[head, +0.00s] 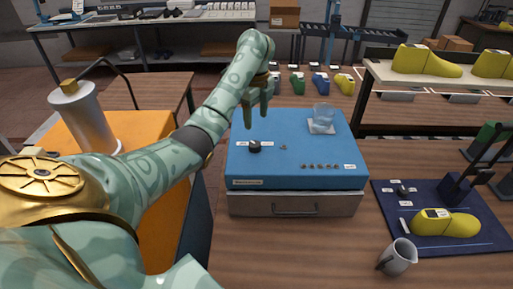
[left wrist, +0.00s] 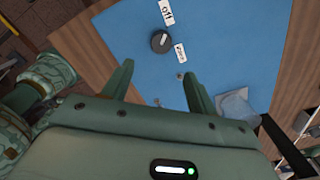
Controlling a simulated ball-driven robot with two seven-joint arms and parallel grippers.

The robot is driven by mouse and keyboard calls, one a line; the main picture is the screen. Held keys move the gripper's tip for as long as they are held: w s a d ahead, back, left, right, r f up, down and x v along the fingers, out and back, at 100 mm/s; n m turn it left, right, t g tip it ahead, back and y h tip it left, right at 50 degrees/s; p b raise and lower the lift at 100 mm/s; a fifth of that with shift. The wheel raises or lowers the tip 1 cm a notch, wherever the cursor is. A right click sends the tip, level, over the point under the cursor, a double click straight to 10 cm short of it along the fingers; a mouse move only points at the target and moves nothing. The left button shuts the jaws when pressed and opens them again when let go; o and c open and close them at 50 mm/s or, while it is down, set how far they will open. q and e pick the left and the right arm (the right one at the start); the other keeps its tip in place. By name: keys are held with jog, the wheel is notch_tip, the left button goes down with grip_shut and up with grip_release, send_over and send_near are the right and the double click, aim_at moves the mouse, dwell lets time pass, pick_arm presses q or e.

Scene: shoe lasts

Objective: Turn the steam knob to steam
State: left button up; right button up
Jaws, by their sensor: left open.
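The steam knob is a small dark round knob (head: 255,147) on the top left part of a blue box (head: 300,135). A small white label lies on either side of it. In the left wrist view the knob (left wrist: 160,41) has a light bar mark; one label reads "off" (left wrist: 166,12), and the other label (left wrist: 180,53) is too small to read surely. The bar points roughly between the labels. My left gripper (head: 256,112) is open and empty, above the blue top and behind the knob, apart from it. Its fingers (left wrist: 158,68) spread below the knob in the wrist view.
A clear cup (head: 322,115) stands on a pale pad at the box's back right. A small metal stud (head: 284,148) sits right of the knob. A metal jug (head: 397,257) and a yellow shoe last (head: 445,222) are at right. A silver canister (head: 84,118) stands at left.

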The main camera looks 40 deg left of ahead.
aim_at(256, 144)
pick_arm(q)
notch_tip(256, 144, down, 9)
jog(key=b, duration=0.4)
jog(key=shift+f, duration=0.75)
jog(key=shift+r, duration=0.1)
jog(key=c, duration=1)
